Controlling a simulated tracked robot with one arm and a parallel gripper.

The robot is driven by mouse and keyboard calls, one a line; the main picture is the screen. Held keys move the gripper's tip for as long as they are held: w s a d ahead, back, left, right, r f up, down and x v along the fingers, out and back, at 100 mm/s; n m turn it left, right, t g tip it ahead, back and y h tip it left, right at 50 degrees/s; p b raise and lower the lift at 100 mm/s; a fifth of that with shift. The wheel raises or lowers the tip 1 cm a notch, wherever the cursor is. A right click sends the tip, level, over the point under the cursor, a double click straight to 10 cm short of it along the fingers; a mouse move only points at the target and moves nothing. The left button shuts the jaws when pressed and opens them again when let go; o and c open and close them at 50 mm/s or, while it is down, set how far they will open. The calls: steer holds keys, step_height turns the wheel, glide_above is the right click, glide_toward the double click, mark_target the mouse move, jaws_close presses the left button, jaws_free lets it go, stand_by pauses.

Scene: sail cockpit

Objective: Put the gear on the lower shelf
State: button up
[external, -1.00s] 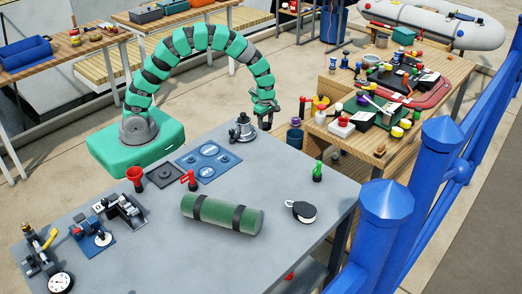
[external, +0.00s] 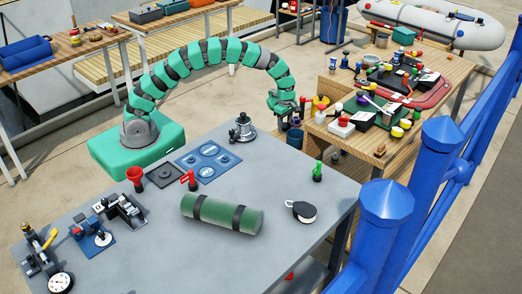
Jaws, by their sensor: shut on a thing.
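My gripper (external: 285,122) hangs past the back right of the grey table, close to the left end of the wooden workbench (external: 386,146). Its jaws are shut on a small dark thing. It is too small to make out clearly; it may be the gear. No other gear can be made out for sure. A shelf-like space shows under the wooden workbench's top, mostly in shadow. A lower level also shows under the grey table (external: 330,215), with a small red thing (external: 290,275) at it. I cannot tell which is the lower shelf.
The workbench top is crowded with tools, jars and a red tray. A green roll (external: 222,213) and a bell-like metal piece (external: 242,130) are on the grey table. A blue railing (external: 385,225) stands at right.

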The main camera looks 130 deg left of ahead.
mark_target(285, 125)
steer(key=shift+f, duration=1.4)
steer(key=o, duration=1.1)
step_height(285, 125, up, 12)
steer(key=p, duration=0.2)
steer(key=w+d+r+m+t+y, duration=0.2)
steer(key=w+d+r+m, duration=0.4)
steer(key=r, duration=0.3)
steer(key=w+d+r+m+t+y, duration=0.1)
steer(key=w+d+r+m, duration=0.3)
steer(key=w+d+r, duration=0.35)
steer(key=w+d+r+m+t, duration=0.2)
steer(key=w+d+r+m, duration=0.15)
steer(key=d+r, duration=0.35)
steer(key=w+d+r+m+t, duration=0.25)
steer(key=d+r+m, duration=0.25)
steer(key=r, duration=0.4)
steer(key=s+d+r+m+t+h, duration=0.1)
steer(key=s+d+r+m+t, duration=0.1)
steer(key=d+r+m, duration=0.3)
steer(key=s+d+r+m+t+h, duration=0.1)
steer(key=s+d+r+m+t, duration=0.2)
steer(key=d+r, duration=0.9)
steer(key=s+d+r+m+t+h, duration=0.1)
steer(key=s+d+r+m+t, duration=0.2)
steer(key=d+r+m, duration=0.6)
steer(key=shift+s+d+m, duration=0.25)
steer(key=shift+s+d, duration=1.15)
steer(key=shift+d, duration=0.3)
